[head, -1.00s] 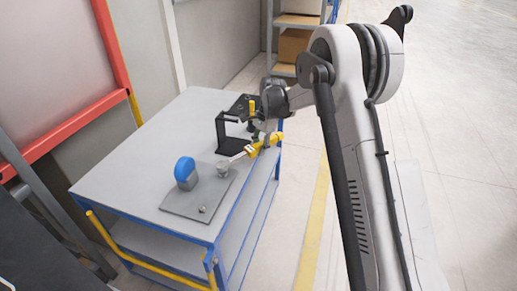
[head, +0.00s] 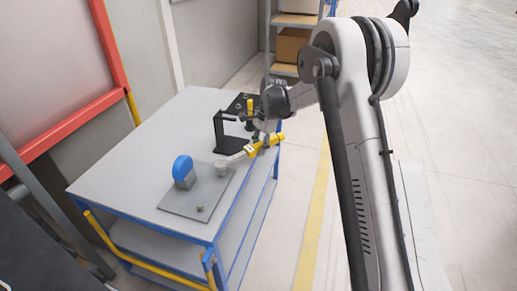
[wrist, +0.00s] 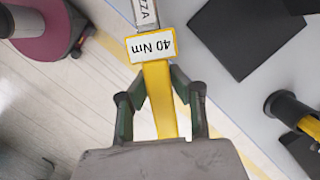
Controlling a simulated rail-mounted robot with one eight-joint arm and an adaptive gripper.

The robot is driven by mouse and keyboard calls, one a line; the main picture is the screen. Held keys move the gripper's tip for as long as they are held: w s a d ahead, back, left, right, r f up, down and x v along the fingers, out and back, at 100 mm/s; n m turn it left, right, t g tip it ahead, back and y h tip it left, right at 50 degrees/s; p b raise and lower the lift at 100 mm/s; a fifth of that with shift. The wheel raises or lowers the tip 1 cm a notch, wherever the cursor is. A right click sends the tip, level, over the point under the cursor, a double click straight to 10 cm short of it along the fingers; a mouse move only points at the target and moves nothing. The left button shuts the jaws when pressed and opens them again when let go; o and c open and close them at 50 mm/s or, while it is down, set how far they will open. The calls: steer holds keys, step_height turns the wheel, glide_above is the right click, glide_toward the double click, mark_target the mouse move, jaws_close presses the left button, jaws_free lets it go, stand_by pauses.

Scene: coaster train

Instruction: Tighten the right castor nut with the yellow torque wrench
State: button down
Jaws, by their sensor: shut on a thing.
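The yellow torque wrench (head: 257,148) lies roughly level over the trolley's right side, its grey shaft reaching left to its head (head: 221,168). The head is over the far right part of the grey castor plate (head: 185,208) and hides what is under it, so I cannot see the nut there. Another nut (head: 200,208) stands bare near the plate's front edge. The blue castor wheel (head: 183,168) stands upright on the plate. My gripper (wrist: 160,103) is shut on the yellow handle, below the wrench's "40 Nm" label (wrist: 152,46).
A black stand (head: 232,147) is close behind the wrench on the grey trolley top (head: 130,150). A yellow-handled tool (head: 250,106) stands upright in a black holder. The trolley's left part is clear. Shelving with boxes (head: 291,46) stands behind.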

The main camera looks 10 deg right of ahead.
steer(key=shift+s+d+m+t+b, duration=0.15)
steer(key=shift+s+d+m+b, duration=0.2)
steer(key=shift+s+m, duration=0.4)
steer(key=shift+s+d+m+t+b, duration=0.15)
steer(key=shift+s+m+b, duration=0.3)
steer(key=shift+s, duration=0.45)
steer(key=shift+s+d+m+t+b, duration=0.1)
steer(key=shift+s+d+m+b, duration=0.25)
steer(key=shift+s+m, duration=0.4)
stand_by(2.4)
steer(key=shift+n, duration=0.25)
steer(key=shift+w+a, duration=0.1)
steer(key=shift+w, duration=0.2)
steer(key=shift+r, duration=0.2)
steer(key=shift+a+p+v, duration=0.2)
steer(key=shift+p+v, duration=0.2)
steer(key=shift+v, duration=0.65)
steer(key=shift+a+p+v, duration=0.25)
steer(key=shift+p+v, duration=0.1)
steer(key=shift+v, duration=0.65)
steer(key=shift+a+n, duration=0.1)
steer(key=shift+n, duration=0.2)
